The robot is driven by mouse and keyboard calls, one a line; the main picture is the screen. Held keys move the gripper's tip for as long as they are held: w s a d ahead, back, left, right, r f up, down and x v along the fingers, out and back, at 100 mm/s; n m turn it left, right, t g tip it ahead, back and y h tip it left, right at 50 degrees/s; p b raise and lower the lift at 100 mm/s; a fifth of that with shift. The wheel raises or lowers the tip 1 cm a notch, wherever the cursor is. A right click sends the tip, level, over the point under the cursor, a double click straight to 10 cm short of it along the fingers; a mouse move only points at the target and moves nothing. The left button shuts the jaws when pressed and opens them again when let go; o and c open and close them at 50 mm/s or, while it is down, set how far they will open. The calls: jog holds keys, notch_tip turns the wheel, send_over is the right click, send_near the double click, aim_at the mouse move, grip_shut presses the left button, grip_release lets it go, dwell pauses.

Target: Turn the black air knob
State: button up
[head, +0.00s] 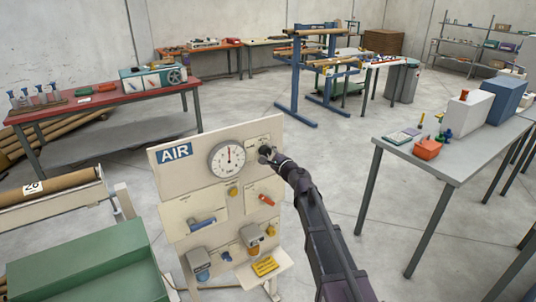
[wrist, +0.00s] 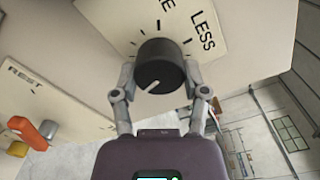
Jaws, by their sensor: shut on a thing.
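The black air knob (wrist: 158,66) shows in the wrist view on a cream dial plate (wrist: 215,25) with tick marks and the word LESS. A white pointer line on the knob aims to the lower left of that picture. My gripper (wrist: 160,80) is shut on the knob, one finger on each side. In the head view my gripper (head: 268,155) is at the upper right of the AIR panel (head: 165,190) and hides most of the knob. A round gauge (head: 227,158) sits left of it, its red needle pointing about straight up.
Below on the panel are a yellow knob (head: 233,191), a red-orange lever (head: 267,200) and a yellow block (head: 264,266) on a small shelf. A green bin (head: 90,265) stands at the lower left. A grey table (head: 455,160) stands to the right, with open floor between.

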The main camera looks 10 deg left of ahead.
jog(key=shift+w+a, duration=0.1)
jog(key=o, duration=1.1)
jog(key=shift+o, duration=0.2)
jog(key=v, duration=1.2)
